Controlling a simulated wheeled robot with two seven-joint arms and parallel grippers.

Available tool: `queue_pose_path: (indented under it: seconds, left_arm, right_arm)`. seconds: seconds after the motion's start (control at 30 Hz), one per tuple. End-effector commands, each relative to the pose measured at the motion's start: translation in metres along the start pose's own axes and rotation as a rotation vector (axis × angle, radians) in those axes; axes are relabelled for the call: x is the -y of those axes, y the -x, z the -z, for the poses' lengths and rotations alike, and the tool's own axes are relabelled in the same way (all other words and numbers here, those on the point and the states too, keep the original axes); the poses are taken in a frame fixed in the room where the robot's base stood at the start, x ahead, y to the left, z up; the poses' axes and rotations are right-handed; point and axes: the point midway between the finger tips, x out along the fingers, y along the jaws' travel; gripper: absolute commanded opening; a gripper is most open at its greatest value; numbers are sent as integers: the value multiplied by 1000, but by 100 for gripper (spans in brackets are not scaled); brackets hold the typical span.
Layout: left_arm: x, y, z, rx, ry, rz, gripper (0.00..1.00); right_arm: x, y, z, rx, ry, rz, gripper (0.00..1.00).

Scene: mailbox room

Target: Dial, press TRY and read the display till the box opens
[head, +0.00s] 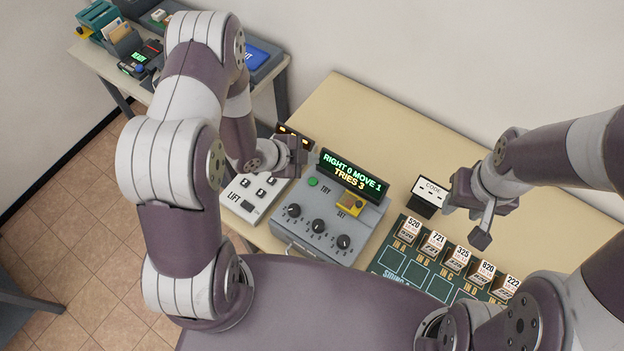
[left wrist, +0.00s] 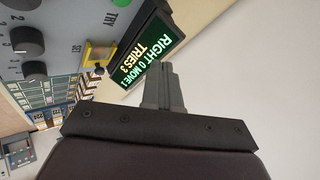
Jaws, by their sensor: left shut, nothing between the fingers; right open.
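The grey dial box (head: 330,222) stands on the table with several black dials (head: 318,226) on its sloped face. Its display (head: 352,174) reads "RIGHT 0 MOVE 1" and "TRIES 3"; the same words show in the left wrist view (left wrist: 148,58). The green TRY button (head: 312,182) is at the upper left of the face. A yellow SET part (head: 351,204) sits below the display. My left gripper (head: 304,154) is shut and empty, above the box's back left, near the TRY button. My right gripper (head: 482,222) is open and empty, near the CODE card.
A green board (head: 392,258) holds several numbered blocks at the front right. A side table with trays stands at the upper left.

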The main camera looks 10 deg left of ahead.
Motion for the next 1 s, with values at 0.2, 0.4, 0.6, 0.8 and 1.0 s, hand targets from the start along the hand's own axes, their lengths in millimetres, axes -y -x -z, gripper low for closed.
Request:
queue_pose_path:
  seconds: [0.2, 0.4, 0.6, 0.8, 1.0]
  left_arm:
    - [-18, -24, -18, 0, 1, -1, 0]
    - [-34, -45, -33, 1, 0, -1, 0]
    - [-40, -55, -40, 0, 0, -1, 0]
    - [-39, -54, -39, 0, 1, -1, 0]
    - [-39, -54, -39, 0, 1, -1, 0]
  right_arm:
    - [0, -29, -4, 0, 0, 0, 43]
    - [0, -54, -7, 0, 0, 0, 43]
    - [0, -65, -8, 0, 0, 0, 43]
    - [0, -64, -8, 0, 0, 0, 43]
    - [0, -64, -8, 0, 0, 0, 43]
